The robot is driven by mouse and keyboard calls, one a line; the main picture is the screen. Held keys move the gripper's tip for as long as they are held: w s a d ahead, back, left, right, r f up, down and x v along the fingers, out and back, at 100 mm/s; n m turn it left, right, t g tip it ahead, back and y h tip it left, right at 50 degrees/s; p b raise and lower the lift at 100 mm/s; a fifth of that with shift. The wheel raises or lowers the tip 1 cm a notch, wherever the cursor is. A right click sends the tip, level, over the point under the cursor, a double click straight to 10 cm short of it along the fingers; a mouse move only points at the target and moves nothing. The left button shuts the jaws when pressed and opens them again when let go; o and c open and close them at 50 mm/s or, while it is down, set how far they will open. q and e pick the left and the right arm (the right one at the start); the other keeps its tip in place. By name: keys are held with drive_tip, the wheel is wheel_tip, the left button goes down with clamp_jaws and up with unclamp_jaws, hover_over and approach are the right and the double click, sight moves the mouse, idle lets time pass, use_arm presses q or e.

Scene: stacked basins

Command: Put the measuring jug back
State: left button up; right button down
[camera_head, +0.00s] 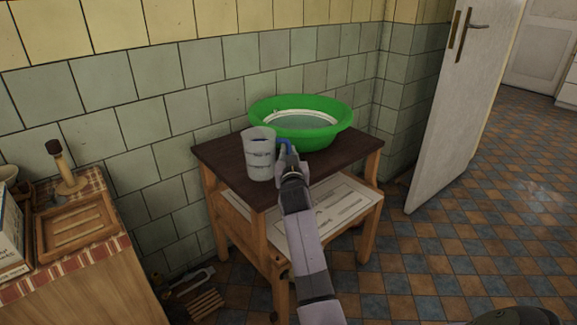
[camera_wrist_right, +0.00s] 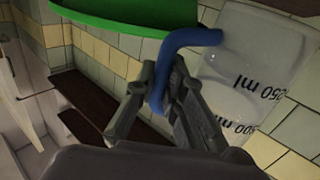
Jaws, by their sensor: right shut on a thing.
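The measuring jug (camera_head: 259,156) is translucent white with dark markings and a blue handle. It is upright at the left part of the small dark-topped table (camera_head: 222,153), left of and in front of the green basin (camera_head: 339,126). I cannot tell whether its base touches the tabletop. My right gripper (camera_head: 287,158) is shut on the jug's handle. The right wrist view shows the blue handle (camera_wrist_right: 190,41) between the fingers (camera_wrist_right: 163,82), with the jug's wall (camera_wrist_right: 253,62) to the right. My left gripper is not in view.
A pale basin (camera_head: 300,120) sits inside the green one. The table's lower shelf (camera_head: 335,208) holds a pale printed sheet. A counter (camera_head: 85,285) with a wooden tray (camera_head: 75,228) stands at left. A white door (camera_head: 460,100) stands open at right, beside clear tiled floor.

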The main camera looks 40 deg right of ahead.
drive_tip(key=shift+f+b, duration=0.3)
drive_tip(key=shift+f, duration=1.3)
drive_tip(key=shift+f, duration=0.15)
drive_tip(key=c, duration=1.7)
unclamp_jaws()
drive_tip(key=shift+o, duration=0.2)
